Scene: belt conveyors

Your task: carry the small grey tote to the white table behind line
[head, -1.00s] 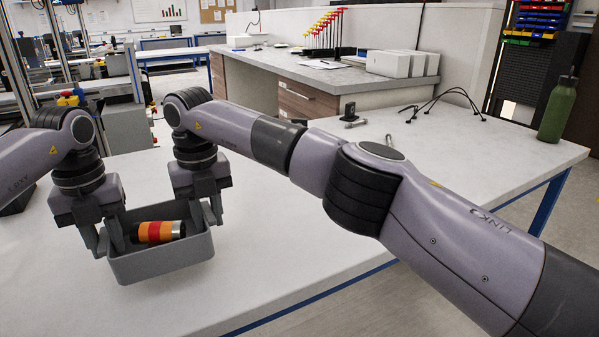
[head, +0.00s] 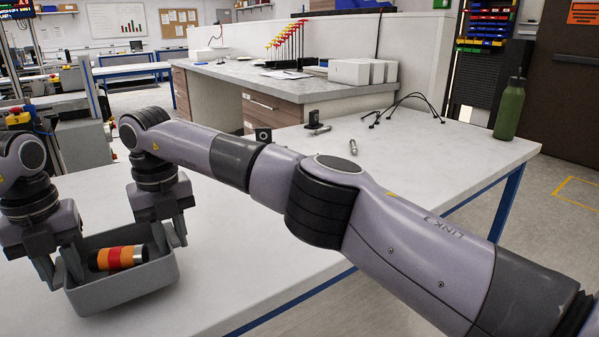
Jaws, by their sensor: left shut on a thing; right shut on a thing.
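The small grey tote (head: 130,294) is at the lower left of the head view, over the white table (head: 270,285). I cannot tell whether its base touches the tabletop. An orange, red and black cylinder (head: 117,257) lies on its side inside it. My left gripper (head: 62,274) is shut on the tote's left end wall. My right gripper (head: 170,240) is shut on the opposite end wall, at the right. The tote looks about level. The gripped walls are partly hidden by the fingers.
A green bottle (head: 510,108) stands at the table's far right corner. Black cables (head: 408,108), a small black device (head: 313,118) and metal pieces (head: 353,147) lie along the back. A grey-topped counter (head: 285,88) stands behind. The table's middle is clear beneath my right arm.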

